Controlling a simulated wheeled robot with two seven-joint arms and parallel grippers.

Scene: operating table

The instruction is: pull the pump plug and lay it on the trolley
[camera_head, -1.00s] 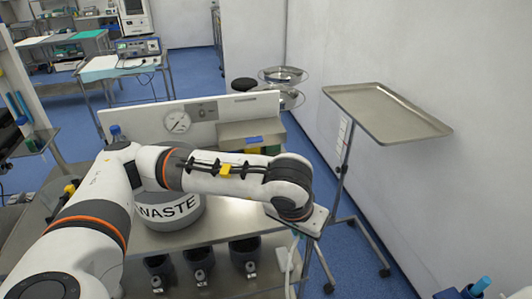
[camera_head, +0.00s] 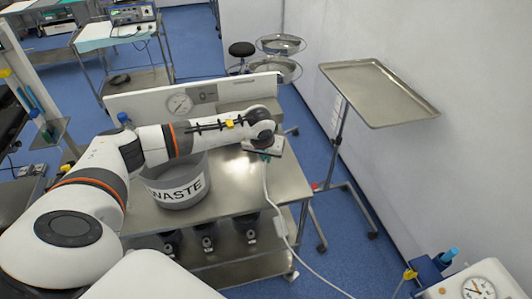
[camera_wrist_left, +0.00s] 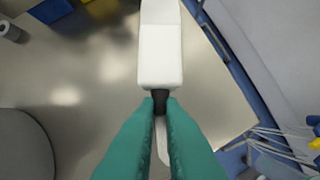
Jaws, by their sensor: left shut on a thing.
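My left gripper (camera_head: 267,154) is over the right end of the two-shelf steel trolley (camera_head: 285,180). In the left wrist view its teal fingers (camera_wrist_left: 160,103) are shut on a small black piece, which I take to be the plug (camera_wrist_left: 160,96). A white block (camera_wrist_left: 161,62) lies directly beyond it; I cannot tell if it is one piece with the plug. Whether the plug touches the top is unclear. My right gripper is not in view.
A grey WASTE bucket (camera_head: 178,188) stands on the trolley under my left arm. A tray stand (camera_head: 380,92) is to the right. A white device with a dial (camera_head: 480,289) is at bottom right.

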